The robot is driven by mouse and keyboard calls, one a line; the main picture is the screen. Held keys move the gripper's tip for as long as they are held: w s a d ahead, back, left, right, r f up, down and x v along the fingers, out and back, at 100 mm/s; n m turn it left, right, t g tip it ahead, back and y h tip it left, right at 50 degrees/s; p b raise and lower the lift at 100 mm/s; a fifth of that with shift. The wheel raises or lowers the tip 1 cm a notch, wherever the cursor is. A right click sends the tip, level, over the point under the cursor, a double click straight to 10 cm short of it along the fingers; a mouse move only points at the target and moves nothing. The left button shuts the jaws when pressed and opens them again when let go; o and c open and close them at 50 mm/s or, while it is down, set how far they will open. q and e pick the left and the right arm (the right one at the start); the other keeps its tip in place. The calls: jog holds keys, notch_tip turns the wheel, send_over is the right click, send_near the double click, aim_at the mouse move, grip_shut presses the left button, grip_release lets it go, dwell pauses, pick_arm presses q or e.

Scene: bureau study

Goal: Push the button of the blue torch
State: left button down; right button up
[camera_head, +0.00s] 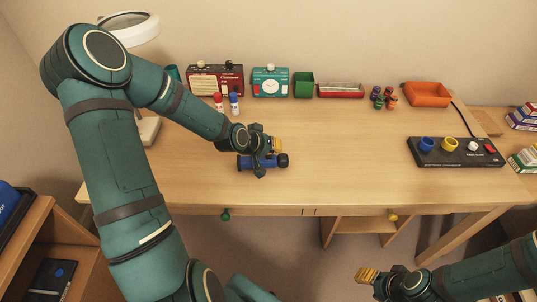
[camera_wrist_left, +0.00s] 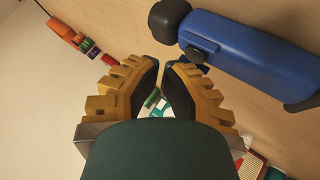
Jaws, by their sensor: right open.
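The blue torch (camera_head: 245,163) lies on its side on the desk, left of the middle, with black ends. In the left wrist view the torch (camera_wrist_left: 245,48) fills the upper right, and its dark button (camera_wrist_left: 203,44) shows on the body near one black end. My left gripper (camera_head: 277,145) is over the torch and partly hides it. In the wrist view my left gripper's yellow fingers (camera_wrist_left: 165,62) are almost together and hold nothing; their tips are close to the button, though contact cannot be told. My right gripper (camera_head: 367,276) is open and empty in front of the desk.
Two small bottles (camera_head: 234,103) stand behind the torch. A black panel (camera_head: 456,153) is at right. The desk's middle is clear.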

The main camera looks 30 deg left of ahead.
aim_at(273, 157)
pick_arm(q)
notch_tip(273, 157, up, 6)
jog(key=p, duration=0.5)
dwell(0.5)
